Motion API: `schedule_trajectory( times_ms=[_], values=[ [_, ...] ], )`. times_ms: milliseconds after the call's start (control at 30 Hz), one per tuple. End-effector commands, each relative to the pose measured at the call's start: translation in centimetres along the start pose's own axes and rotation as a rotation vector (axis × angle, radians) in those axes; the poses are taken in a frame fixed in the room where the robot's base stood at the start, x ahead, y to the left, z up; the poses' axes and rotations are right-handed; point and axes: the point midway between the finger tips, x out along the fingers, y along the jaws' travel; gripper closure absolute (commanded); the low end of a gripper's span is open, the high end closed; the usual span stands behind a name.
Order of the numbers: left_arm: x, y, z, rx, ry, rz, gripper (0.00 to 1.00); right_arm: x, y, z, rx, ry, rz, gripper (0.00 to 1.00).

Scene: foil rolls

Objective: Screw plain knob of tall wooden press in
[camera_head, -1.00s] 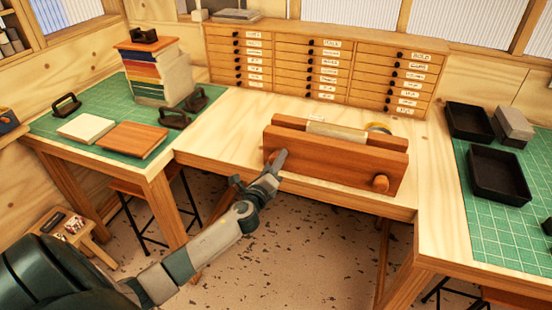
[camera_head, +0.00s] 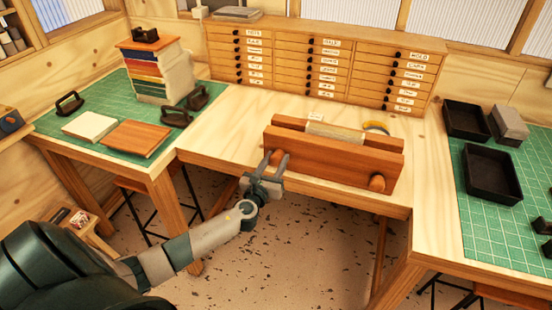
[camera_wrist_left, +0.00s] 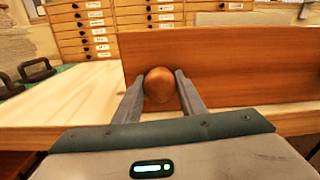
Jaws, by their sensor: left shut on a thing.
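The wooden press (camera_head: 330,157) stands on the middle bench, with two upright boards and a pale roll (camera_head: 335,132) lying between them at the top. Its front board also fills much of the left wrist view (camera_wrist_left: 240,65). My left gripper (camera_head: 277,160) is at the left end of the front board, shut on a round plain wooden knob (camera_wrist_left: 159,84), with one finger on each side of it. A second wooden knob (camera_head: 377,183) sits free at the right end of the board. My right gripper is not in view.
A cabinet of small labelled drawers (camera_head: 325,65) stands behind the press. Black trays (camera_head: 492,174) lie on the green mat at the right. A stack of coloured sheets (camera_head: 160,75) and flat boards (camera_head: 134,138) are on the left mat. Bench space left of the press is clear.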

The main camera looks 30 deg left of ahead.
Motion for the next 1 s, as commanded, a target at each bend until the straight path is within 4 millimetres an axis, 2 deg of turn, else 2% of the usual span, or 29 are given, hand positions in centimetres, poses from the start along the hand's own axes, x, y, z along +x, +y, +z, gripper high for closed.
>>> schedule_trajectory(
  times_ms=[533, 567, 600, 633, 1000],
  values=[
    [-0.22, -0.12, -0.52, 0.038, 0.009, -0.003, 0.85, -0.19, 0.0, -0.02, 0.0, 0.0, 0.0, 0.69],
    [-0.23, -0.12, -0.52, 0.038, 0.009, -0.003, 0.58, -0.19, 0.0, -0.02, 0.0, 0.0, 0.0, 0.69],
    [-0.22, -0.12, -0.52, 0.038, 0.009, -0.003, 0.49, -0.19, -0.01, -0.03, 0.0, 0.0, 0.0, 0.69],
    [-0.21, -0.11, -0.49, 0.038, 0.008, -0.003, 0.45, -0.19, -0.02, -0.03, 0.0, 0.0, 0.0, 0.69],
    [-0.22, -0.03, -0.2, 0.037, 0.003, -0.001, 0.45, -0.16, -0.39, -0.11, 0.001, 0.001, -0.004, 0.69]
  ],
)
